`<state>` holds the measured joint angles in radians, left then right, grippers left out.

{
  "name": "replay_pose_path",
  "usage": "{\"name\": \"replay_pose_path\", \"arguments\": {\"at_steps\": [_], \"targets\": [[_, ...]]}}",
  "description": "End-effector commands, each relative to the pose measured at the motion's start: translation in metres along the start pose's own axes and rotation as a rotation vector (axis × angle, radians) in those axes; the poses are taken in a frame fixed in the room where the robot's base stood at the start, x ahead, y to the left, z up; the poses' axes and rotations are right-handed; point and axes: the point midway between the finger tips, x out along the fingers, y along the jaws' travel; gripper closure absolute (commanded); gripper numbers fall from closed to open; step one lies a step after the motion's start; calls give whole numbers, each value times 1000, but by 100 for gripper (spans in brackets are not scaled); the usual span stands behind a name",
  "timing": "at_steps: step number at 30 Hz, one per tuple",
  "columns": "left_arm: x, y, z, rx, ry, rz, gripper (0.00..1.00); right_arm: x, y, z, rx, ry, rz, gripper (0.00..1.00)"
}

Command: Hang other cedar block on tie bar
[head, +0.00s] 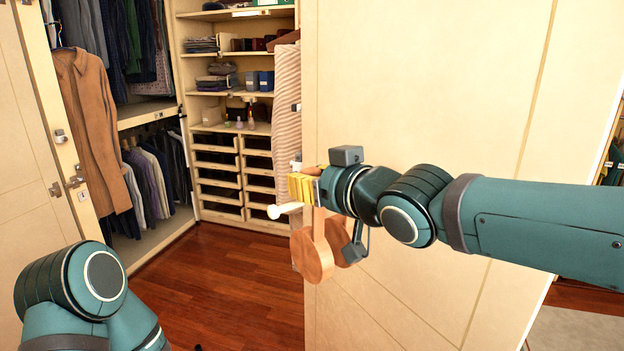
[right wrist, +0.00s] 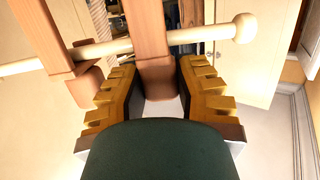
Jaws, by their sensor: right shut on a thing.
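A pale wooden tie bar with a round knob (head: 284,209) sticks out at the edge of the large cream door panel. In the right wrist view the bar (right wrist: 115,47) crosses the top and ends in a knob (right wrist: 243,27). My right gripper (head: 303,187), with yellow fingers, is shut on a reddish cedar block (right wrist: 153,45) at the bar. The block's round lower part (head: 313,254) hangs below the fingers. Another cedar block (right wrist: 50,38) is at the bar farther from the knob. I cannot tell whether the held block's hook rests on the bar. My left gripper is out of view.
The cream panel (head: 430,90) stands close beside my right gripper. Behind are wardrobe shelves and drawers (head: 218,176). A brown coat (head: 92,130) hangs at the left. The wooden floor (head: 235,280) in the middle is clear.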

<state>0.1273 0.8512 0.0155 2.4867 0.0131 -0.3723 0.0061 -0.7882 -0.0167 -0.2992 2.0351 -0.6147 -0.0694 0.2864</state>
Motion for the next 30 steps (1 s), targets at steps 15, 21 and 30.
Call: {"name": "replay_pose_path", "arguments": {"at_steps": [15, 21, 30], "targets": [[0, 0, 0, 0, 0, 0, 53, 0, 0, 0, -1, -1, 0, 41], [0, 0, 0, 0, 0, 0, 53, -11, 0, -1, -1, 1, 0, 41], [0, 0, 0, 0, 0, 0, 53, -64, 0, -1, 0, 4, 0, 41]]}}
